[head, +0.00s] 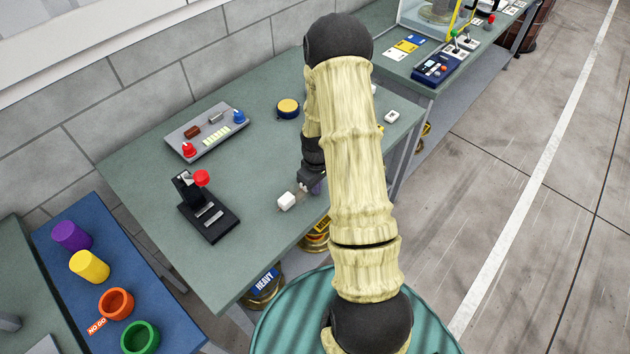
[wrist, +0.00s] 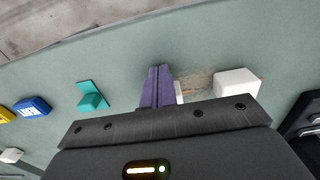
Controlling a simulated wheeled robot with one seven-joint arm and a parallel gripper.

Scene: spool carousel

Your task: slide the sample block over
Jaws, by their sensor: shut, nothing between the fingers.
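A white block (head: 287,201), which I take to be the sample block, lies on the green table (head: 250,255) near its front edge. It also shows in the wrist view (wrist: 238,84), right of my fingers. My gripper (head: 313,187) is low over the table, just right of the block in the head view and partly hidden by my arm. In the wrist view its purple fingers (wrist: 158,85) are together and empty, with a gap to the block. A brownish worn patch (wrist: 197,83) lies in that gap. A small white piece shows beside the fingers; I cannot tell what it is.
A black lever unit with a red knob (head: 202,178) stands left of the block. A grey panel (head: 207,130) and a yellow round button (head: 288,108) are farther back. A teal piece (wrist: 92,97) stands left of my fingers in the wrist view.

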